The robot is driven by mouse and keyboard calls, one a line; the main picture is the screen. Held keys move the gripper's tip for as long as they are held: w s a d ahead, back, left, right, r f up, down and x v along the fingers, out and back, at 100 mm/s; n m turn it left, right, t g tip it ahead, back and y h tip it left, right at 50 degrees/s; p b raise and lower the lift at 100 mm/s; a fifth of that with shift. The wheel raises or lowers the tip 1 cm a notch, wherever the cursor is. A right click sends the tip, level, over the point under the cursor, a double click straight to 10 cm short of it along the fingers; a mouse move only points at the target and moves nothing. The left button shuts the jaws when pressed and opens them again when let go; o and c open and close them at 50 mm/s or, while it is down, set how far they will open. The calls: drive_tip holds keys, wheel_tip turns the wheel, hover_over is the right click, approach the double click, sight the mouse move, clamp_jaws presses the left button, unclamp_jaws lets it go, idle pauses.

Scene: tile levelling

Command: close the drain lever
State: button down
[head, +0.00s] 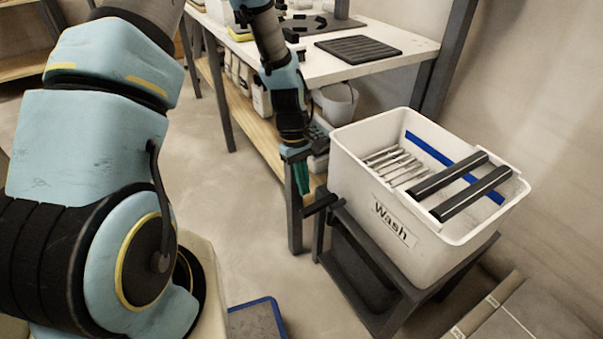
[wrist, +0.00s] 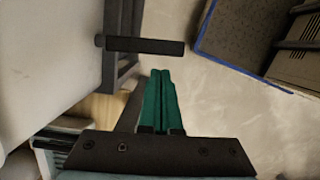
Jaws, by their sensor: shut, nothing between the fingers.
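The drain lever looks like the short black bar (head: 320,205) sticking out to the left from the dark stand under the white "Wash" tub (head: 372,222). In the wrist view the bar (wrist: 145,46) lies level across the picture, just beyond my fingertips. My gripper (head: 302,190) has green fingers, pressed together and empty, pointing down near the tub's left side. In the head view it is above and slightly left of the bar. In the wrist view the fingertips (wrist: 161,72) look apart from the bar. Whether the lever's position counts as open or closed I cannot tell.
The dark stand (head: 365,270) carries the tub, with rollers (head: 447,173) across its top. A workbench (head: 345,66) with a lower shelf stands behind my gripper. Bare floor (head: 225,200) is left of the stand.

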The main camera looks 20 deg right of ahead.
sight(319, 205)
drive_tip(key=x, duration=0.3)
drive_tip(key=shift+f, duration=0.2)
